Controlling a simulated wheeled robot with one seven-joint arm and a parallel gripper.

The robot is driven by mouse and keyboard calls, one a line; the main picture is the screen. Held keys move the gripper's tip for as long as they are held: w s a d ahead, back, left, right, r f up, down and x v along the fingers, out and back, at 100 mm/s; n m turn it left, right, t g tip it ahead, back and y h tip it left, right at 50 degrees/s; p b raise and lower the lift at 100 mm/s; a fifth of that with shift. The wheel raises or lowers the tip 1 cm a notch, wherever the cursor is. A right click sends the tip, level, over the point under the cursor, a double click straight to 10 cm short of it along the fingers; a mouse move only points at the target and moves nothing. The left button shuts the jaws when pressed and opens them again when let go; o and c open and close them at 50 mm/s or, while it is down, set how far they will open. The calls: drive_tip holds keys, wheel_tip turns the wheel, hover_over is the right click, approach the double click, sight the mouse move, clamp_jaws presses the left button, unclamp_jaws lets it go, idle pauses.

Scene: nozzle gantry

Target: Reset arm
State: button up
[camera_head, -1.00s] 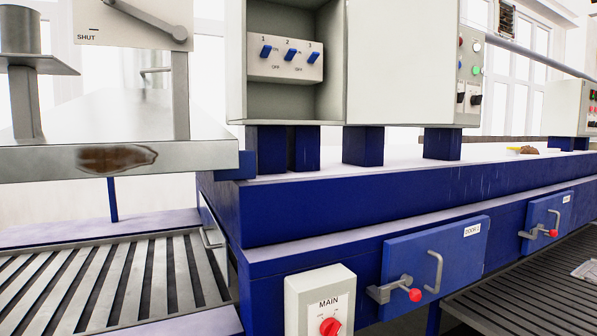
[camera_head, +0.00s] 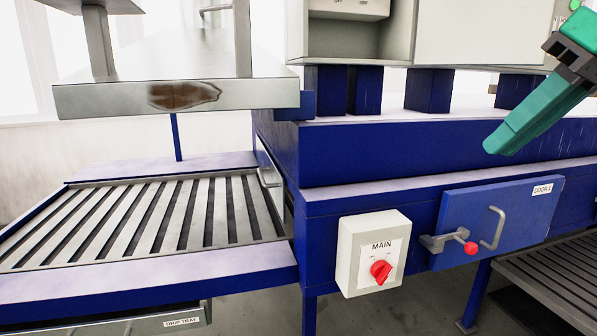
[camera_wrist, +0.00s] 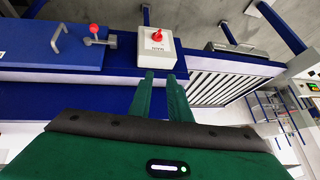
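My gripper (camera_head: 497,143) hangs in the upper right of the head view, its green fingers pointing down and left in front of the blue bench. In the wrist view its two green fingers (camera_wrist: 160,77) stand apart with a narrow gap and nothing between them. Beyond their tips is the MAIN switch box (camera_wrist: 157,50) with a red knob; the box also shows in the head view (camera_head: 349,255). I cannot tell how far the tips are from the box.
A blue DOOR 1 panel (camera_head: 497,218) has a grey handle and a red-knobbed latch. A slatted tray (camera_head: 150,222) lies at left, below a metal shelf (camera_head: 120,95) with a brown stain. The control cabinet (camera_head: 478,35) stands above the bench. Grey floor shows below.

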drive_tip(key=d+f+m+g+h, duration=0.2)
drive_tip(key=d+f+m, duration=0.15)
drive_tip(key=f, duration=0.95)
drive_tip(key=s+d+f+m+g+h, duration=0.1)
drive_tip(key=s+d+f+m+g, duration=0.1)
drive_tip(key=f, duration=0.9)
drive_tip(key=s+d+f+m+g, duration=0.2)
drive_tip(key=s+d+f+m, duration=0.2)
drive_tip(key=s+f, duration=0.5)
wheel_tip(320, 180, down, 2)
drive_tip(key=d, duration=0.2)
drive_tip(key=shift+d+f+h, duration=0.2)
drive_tip(key=shift+d+h, duration=0.2)
drive_tip(key=shift+s, duration=0.1)
